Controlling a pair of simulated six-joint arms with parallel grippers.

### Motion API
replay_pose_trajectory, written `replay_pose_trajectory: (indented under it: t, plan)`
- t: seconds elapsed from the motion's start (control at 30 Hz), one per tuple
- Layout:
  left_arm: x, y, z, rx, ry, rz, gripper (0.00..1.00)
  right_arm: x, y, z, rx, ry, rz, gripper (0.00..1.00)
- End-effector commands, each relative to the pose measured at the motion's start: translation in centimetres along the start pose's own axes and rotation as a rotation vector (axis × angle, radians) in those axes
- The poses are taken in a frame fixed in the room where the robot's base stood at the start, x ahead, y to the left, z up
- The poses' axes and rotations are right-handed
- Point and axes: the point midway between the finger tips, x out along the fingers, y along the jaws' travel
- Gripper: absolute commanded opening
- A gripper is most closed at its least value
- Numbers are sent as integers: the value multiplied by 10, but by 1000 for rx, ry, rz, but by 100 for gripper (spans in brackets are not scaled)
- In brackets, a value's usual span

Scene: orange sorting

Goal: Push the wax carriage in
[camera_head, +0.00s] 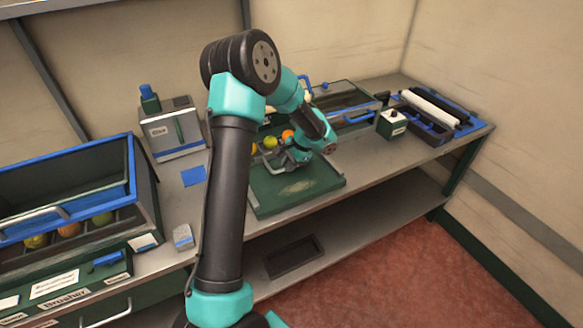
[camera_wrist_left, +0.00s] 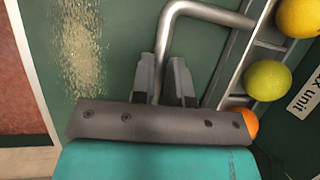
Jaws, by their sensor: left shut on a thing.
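The wax carriage (camera_wrist_left: 235,65) is a metal-edged rack holding an orange-yellow fruit (camera_wrist_left: 298,17), a yellow-green fruit (camera_wrist_left: 267,80) and an orange fruit (camera_wrist_left: 243,121). A bent metal handle (camera_wrist_left: 190,8) sticks out from it over a green plate (camera_wrist_left: 110,20). My left gripper (camera_wrist_left: 163,75) is shut on the handle bar, one finger on each side. In the head view, my left gripper (camera_head: 297,156) is low over the green plate (camera_head: 300,190), just in front of the fruit, and my arm hides much of the unit. My right gripper is not in view.
A blue-edged bin (camera_head: 75,165) with fruit stands at left, beside a grey box (camera_head: 172,132) with a blue knob. A long tray (camera_head: 350,105) and a roller unit (camera_head: 440,112) are at right. The green plate's front is clear, with a pale residue patch.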

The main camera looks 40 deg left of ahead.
Motion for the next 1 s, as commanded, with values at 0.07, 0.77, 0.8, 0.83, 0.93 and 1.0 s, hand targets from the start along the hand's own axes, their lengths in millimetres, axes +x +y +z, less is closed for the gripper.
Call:
replay_pose_trajectory:
  t: [0.07,0.77,0.8,0.83,0.93,1.0]
  plan:
    - [-1,-5,-1,-4,7,-8,0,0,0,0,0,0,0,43]
    - [-8,-3,-1,-4,5,-6,40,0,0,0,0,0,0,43]
    - [-12,-3,-1,-4,5,-7,40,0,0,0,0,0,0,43]
    - [-15,-4,0,-4,6,-7,40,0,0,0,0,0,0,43]
    - [-29,-3,-1,-3,6,-7,40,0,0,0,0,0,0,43]
    - [-41,-3,-1,-4,8,-8,40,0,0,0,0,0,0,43]
